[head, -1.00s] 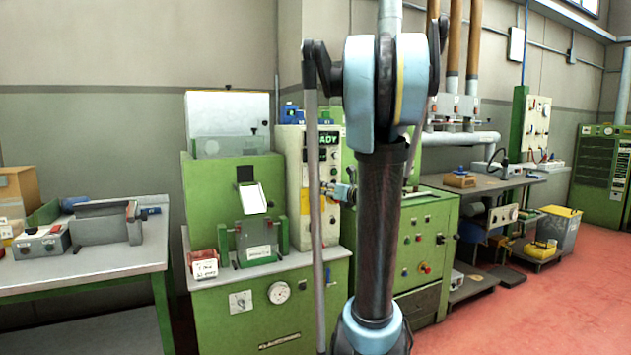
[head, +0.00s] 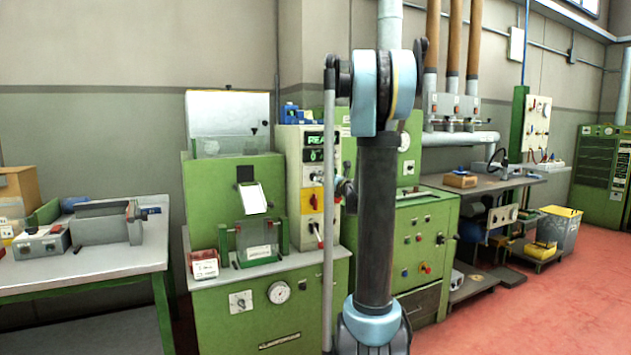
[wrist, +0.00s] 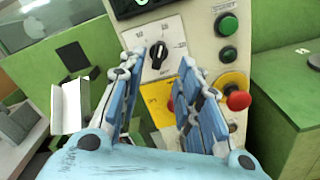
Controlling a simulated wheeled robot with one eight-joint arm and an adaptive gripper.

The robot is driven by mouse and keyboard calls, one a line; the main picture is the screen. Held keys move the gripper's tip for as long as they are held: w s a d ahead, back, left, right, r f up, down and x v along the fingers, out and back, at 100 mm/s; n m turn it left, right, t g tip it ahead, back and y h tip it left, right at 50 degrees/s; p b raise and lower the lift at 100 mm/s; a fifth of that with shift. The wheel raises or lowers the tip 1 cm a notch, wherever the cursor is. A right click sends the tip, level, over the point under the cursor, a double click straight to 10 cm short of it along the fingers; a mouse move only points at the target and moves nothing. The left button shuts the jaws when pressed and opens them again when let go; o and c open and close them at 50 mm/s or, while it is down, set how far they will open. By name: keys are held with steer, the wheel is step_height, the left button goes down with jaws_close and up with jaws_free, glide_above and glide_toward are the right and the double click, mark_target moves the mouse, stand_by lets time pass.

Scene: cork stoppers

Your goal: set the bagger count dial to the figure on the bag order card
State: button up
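The count dial (wrist: 159,55), a black knob with a pale pointer line, sits on the cream control panel (wrist: 205,48) in the wrist view. Small figures stand around it, too blurred to read surely. My gripper (wrist: 162,66) is open, its blue fingers on either side of the dial in the picture. I see no contact, and the gap in depth is unclear. In the head view my gripper (head: 346,190) is partly hidden by my arm, just right of the panel. A white card (head: 205,268) stands at the red box; its writing is unreadable, and I cannot tell if it is the order card.
Below the dial is a yellow plate (wrist: 160,100) with a red switch. A green button (wrist: 227,55) and a red mushroom button (wrist: 238,99) sit at its right. A lit green display (head: 321,139) tops the panel. A white chute (head: 252,198) is to the left.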

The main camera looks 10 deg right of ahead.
steer(key=x, duration=0.7)
steer(key=shift+w, duration=0.1)
steer(key=shift+c, duration=0.6)
steer(key=shift+a, duration=0.1)
steer(key=c, duration=0.6)
